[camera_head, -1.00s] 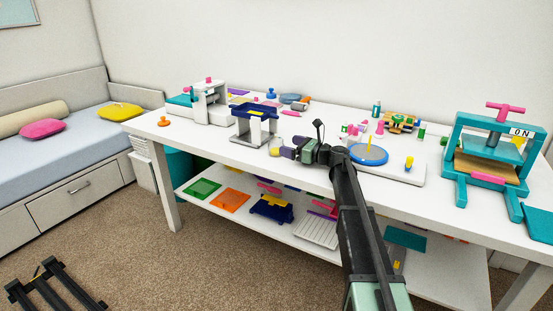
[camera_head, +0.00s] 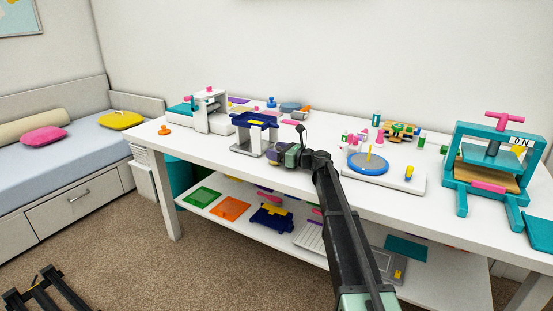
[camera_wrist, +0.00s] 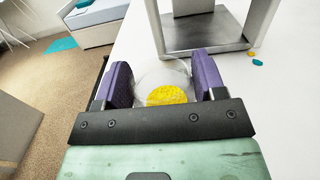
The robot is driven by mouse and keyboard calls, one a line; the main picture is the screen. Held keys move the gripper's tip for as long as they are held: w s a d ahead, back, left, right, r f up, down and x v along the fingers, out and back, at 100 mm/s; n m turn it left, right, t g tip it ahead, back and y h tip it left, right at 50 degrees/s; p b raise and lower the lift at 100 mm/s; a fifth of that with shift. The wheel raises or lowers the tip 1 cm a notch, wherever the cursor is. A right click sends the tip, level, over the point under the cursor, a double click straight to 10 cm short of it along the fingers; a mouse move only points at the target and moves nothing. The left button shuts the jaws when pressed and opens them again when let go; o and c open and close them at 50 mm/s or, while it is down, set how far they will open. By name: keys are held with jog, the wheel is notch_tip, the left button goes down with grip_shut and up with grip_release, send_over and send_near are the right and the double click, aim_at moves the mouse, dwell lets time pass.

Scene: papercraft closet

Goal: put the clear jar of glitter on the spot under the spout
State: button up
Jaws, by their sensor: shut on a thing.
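My gripper (camera_wrist: 161,72) is shut on the clear jar (camera_wrist: 166,93), its purple fingers on either side. Yellow glitter shows inside the jar. In the head view my gripper (camera_head: 273,154) is at the front right of the stand with the blue hopper (camera_head: 257,120), and the jar is hard to make out there. The stand's grey base plate (camera_wrist: 204,40) lies ahead of the jar in the wrist view, with bare metal showing between the uprights. The jar appears in front of the plate, apart from it. The spout itself cannot be made out.
A white press (camera_head: 212,113) stands left of the stand. A blue turntable (camera_head: 368,163) and a teal press (camera_head: 493,160) stand to the right. Two small bits, one yellow (camera_wrist: 251,53) and one teal (camera_wrist: 258,62), lie right of the base plate. The table's front edge is close by.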

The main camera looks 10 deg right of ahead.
jog(key=shift+c, duration=0.6)
